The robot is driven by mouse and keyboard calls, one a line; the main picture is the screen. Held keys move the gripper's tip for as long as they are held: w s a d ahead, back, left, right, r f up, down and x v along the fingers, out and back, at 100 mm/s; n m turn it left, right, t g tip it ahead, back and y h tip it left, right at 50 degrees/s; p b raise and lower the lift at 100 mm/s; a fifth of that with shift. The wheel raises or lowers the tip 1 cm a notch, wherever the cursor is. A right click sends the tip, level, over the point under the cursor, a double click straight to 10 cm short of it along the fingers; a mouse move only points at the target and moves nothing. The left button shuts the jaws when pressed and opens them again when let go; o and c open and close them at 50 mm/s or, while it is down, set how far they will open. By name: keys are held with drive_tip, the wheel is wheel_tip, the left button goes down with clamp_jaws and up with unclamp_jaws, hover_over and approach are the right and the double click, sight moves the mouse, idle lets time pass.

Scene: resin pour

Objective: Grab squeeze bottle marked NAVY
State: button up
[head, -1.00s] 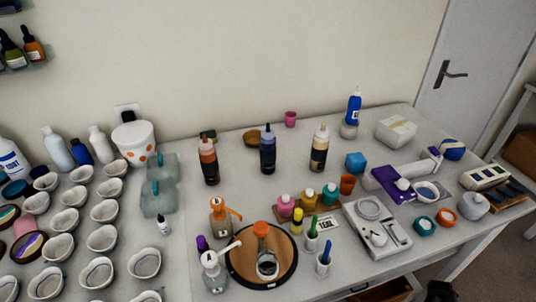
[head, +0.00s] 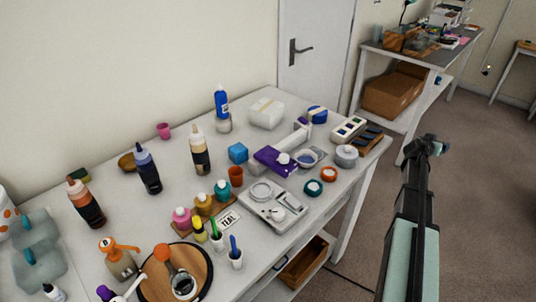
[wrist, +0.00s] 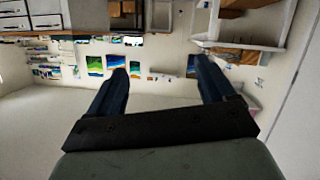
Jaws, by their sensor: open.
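A squeeze bottle with dark blue contents and a pointed dark blue cap (head: 148,172) stands upright on the white table in the head view. Its lettering is too small to read; its colour fits NAVY. A dark bottle with an orange-brown top (head: 87,205) stands to its left, and a cream-and-black bottle (head: 200,153) to its right. My gripper (head: 434,143) is raised at the right, beyond the table's right edge, far from the bottles. In the wrist view my gripper (wrist: 160,68) is open, with nothing between its fingers and no bottle in sight.
A bright blue bottle (head: 221,103) stands at the back. Pink, yellow and teal jars (head: 202,205), a grey scale (head: 273,207) and a round wooden board (head: 153,285) crowd the front. A door (head: 312,75) and a shelf unit (head: 398,85) stand beyond.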

drive_tip(key=w+a+r+m+y, duration=0.1)
drive_tip(key=w+a+r+m, duration=0.25)
drive_tip(key=a+r, duration=0.35)
drive_tip(key=w+a+r+m, duration=0.2)
drive_tip(key=w+a+r, duration=0.3)
drive_tip(key=a, duration=0.4)
drive_tip(key=w+a+r+m+y, duration=0.1)
drive_tip(key=a+r+m+y, duration=0.2)
drive_tip(key=a, duration=1.4)
drive_tip(key=w+a+r+m+y, duration=0.1)
drive_tip(key=a+r+m+y, duration=0.25)
drive_tip(key=a, duration=1.25)
drive_tip(key=n+g+y, duration=0.2)
drive_tip(key=g+y, duration=0.6)
drive_tip(key=y, duration=0.1)
approach(143, 151)
drive_tip(key=shift+g+h, duration=0.25)
drive_tip(key=shift+g, duration=0.15)
drive_tip(key=x, duration=0.3)
drive_tip(key=w+x, duration=0.1)
drive_tip(key=x, duration=0.1)
drive_tip(key=shift+a, duration=0.45)
drive_tip(key=shift+x, duration=3.3)
drive_tip(key=shift+d, duration=0.1)
clamp_jaws()
